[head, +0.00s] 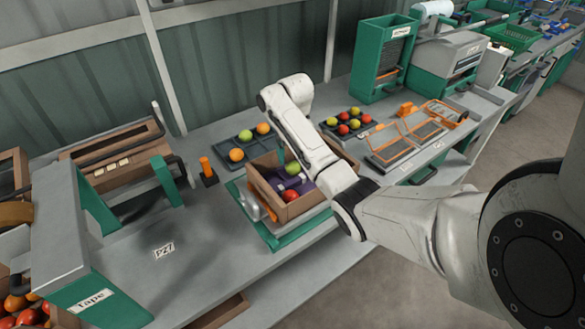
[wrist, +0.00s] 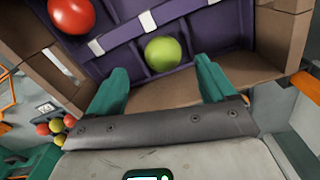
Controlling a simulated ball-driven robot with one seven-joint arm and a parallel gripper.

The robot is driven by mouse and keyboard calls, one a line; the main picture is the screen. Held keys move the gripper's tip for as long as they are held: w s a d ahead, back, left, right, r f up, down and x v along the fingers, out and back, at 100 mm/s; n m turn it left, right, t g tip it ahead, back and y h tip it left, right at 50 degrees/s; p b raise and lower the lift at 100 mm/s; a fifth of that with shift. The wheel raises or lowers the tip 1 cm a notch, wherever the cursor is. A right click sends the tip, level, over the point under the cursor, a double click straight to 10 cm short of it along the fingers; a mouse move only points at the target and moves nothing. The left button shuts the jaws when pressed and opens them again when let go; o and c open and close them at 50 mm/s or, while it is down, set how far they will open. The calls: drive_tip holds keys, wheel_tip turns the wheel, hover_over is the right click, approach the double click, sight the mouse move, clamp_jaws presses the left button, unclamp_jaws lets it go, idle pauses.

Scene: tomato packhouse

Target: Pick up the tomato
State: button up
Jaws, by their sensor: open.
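A cardboard box (head: 301,206) with a purple divided insert (wrist: 122,58) holds two tomatoes. A yellow-green tomato (wrist: 165,54) lies in one cell of the insert; it also shows in the head view (head: 293,168). A red tomato (wrist: 72,14) lies in another cell at the upper left of the wrist view and near the box's front in the head view (head: 290,196). My gripper (wrist: 162,76) is open and empty, its teal fingers spread to either side of the green tomato's line. The tomato shows just beyond the fingertips; contact cannot be told.
The box stands on a green-edged scale-like stand (head: 284,238) on the grey bench. A dark tray (head: 240,151) with tomatoes lies behind it, and another tray (head: 345,138) to the right. An orange-handled tool (head: 207,169) stands left. The bench front left is mostly clear.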

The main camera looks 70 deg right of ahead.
sight(294, 163)
drive_tip(key=shift+w+a+f+p, duration=0.15)
drive_tip(key=shift+f+p, duration=0.3)
drive_tip(key=shift+f, duration=2.15)
drive_tip(key=c, duration=0.8)
drive_tip(key=shift+r, duration=0.1)
drive_tip(key=shift+c, duration=0.2)
